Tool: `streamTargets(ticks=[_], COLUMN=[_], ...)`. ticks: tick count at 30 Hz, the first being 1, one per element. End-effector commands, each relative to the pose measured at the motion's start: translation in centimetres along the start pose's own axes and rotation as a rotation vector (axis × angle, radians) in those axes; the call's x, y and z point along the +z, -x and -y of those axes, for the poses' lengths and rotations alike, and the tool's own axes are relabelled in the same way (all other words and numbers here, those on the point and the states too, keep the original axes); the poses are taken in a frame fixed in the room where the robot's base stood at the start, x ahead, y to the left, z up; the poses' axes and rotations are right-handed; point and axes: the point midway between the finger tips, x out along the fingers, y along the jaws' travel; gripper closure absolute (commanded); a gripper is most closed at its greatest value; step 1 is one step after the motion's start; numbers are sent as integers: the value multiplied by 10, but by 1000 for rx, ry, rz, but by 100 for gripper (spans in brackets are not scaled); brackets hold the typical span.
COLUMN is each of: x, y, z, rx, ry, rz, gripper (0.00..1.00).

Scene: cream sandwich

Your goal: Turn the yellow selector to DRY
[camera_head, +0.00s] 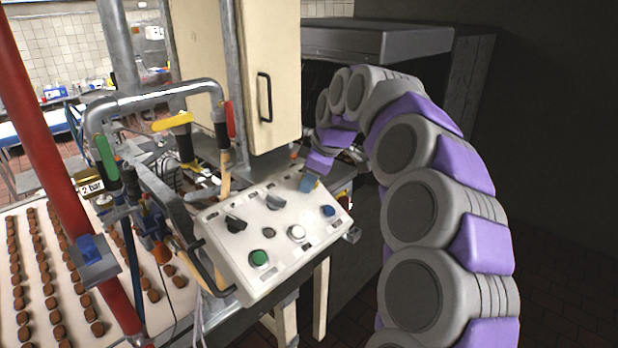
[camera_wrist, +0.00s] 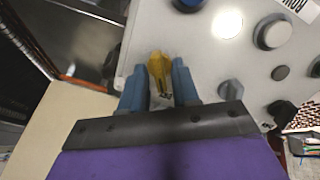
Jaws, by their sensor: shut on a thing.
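The yellow selector (camera_wrist: 159,66) shows in the wrist view on the white control panel (camera_wrist: 205,60), near the panel's edge. My gripper (camera_wrist: 160,78) has its two blue fingers on either side of the selector and is shut on it. In the head view my gripper (camera_head: 309,183) reaches down to the upper right part of the panel (camera_head: 245,280) and hides the selector there. The selector's labels, including DRY, cannot be read in either view.
The panel also carries a green button (camera_head: 259,258), a white button (camera_head: 296,233), a blue button (camera_head: 328,211) and black knobs (camera_head: 236,224). Pipes with coloured valve handles (camera_head: 172,122) stand to the left. A cream cabinet (camera_head: 262,75) rises behind the panel. A conveyor with biscuits (camera_head: 30,235) lies at left.

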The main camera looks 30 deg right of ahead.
Motion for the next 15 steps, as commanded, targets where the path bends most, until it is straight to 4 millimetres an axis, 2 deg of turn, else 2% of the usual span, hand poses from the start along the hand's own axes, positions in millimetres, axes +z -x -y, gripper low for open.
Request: streamTargets(ticks=[5,6,7,8,15], x=[0,0,0,0,0], y=[0,0,0,0,1], z=[-1,-1,-1,-1,0], rx=[2,2,2,2,1], ry=[0,0,0,-1,-1], rz=[0,0,0,0,0], gripper=[100,68,65,63,63])
